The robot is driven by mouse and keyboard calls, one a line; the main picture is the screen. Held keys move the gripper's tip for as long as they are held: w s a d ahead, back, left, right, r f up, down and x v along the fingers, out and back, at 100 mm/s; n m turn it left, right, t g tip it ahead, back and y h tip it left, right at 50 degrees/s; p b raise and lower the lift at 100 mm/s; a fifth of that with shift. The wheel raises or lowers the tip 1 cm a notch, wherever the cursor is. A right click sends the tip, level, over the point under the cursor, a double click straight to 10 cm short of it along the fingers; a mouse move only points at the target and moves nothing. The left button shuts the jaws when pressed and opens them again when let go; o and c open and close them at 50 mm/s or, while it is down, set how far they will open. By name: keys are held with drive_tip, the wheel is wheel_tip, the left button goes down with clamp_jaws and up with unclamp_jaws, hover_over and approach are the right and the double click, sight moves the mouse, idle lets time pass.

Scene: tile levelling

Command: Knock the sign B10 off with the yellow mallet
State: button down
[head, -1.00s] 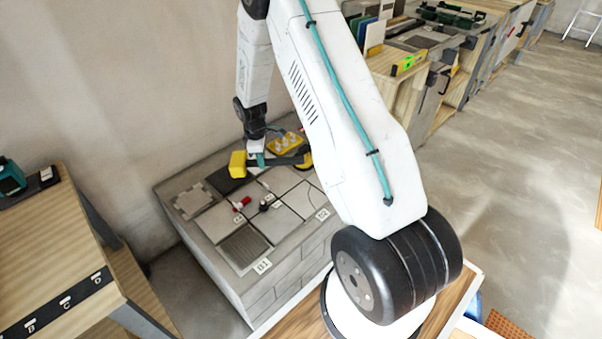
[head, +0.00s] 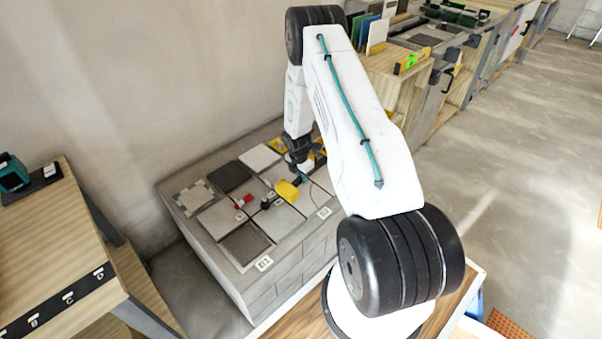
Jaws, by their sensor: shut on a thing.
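The yellow mallet's head (head: 287,191) is low over the light tiles, right of the middle of the tiled block. My gripper (head: 302,178) is shut on the mallet just right of the head; the handle is mostly hidden by my arm. I cannot tell whether the head touches a tile. One small white sign (head: 264,263) is on the block's front edge and another (head: 324,212) is on its right edge. Their lettering is too small to read surely, so I cannot tell which thing is B10.
A small red piece (head: 243,201) and a small black piece (head: 267,203) stand on the tiles left of the mallet. The grey block (head: 205,235) stands against the wall. A wooden bench (head: 45,240) is at the left, and shelves (head: 385,85) are behind.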

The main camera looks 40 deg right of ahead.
drive_tip(key=shift+f, duration=1.95)
drive_tip(key=w, duration=0.7)
drive_tip(key=shift+w+a, duration=0.15)
drive_tip(key=shift+s, duration=0.3)
drive_tip(key=shift+s+r, duration=0.1)
drive_tip(key=shift+r, duration=0.2)
wheel_tip(320, 180, up, 6)
drive_tip(key=s, duration=0.2)
drive_tip(key=shift+r, duration=0.2)
